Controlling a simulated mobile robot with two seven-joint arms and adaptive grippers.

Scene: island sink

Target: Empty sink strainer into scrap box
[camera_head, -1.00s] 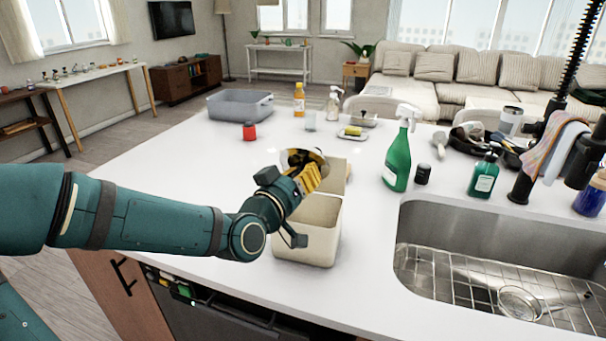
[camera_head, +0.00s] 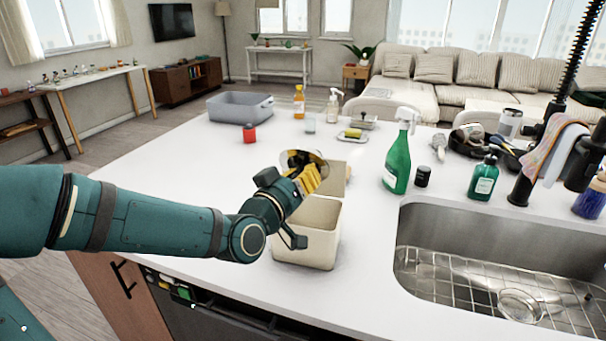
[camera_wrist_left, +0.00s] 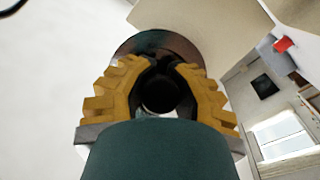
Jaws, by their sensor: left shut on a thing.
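My left gripper (camera_head: 308,180) is shut on a round shiny metal piece (camera_head: 302,160) that looks like the sink strainer. In the left wrist view its rim (camera_wrist_left: 158,42) shows beyond the yellow fingers, with a dark round part between them. It is tilted above the rear part of the scrap box. The cream scrap box (camera_head: 307,247) stands open on the counter, with a cream panel (camera_head: 338,178) behind it, perhaps its lid. My gripper hides part of both. Whether scraps are in the strainer or box cannot be seen. My right gripper is not in view.
The steel sink (camera_head: 490,235) with a wire grid is at the right. A green spray bottle (camera_head: 398,160), a soap bottle (camera_head: 483,178) and a black jar (camera_head: 422,176) stand behind it. A grey tub (camera_head: 240,108) is at the back left. The left counter is clear.

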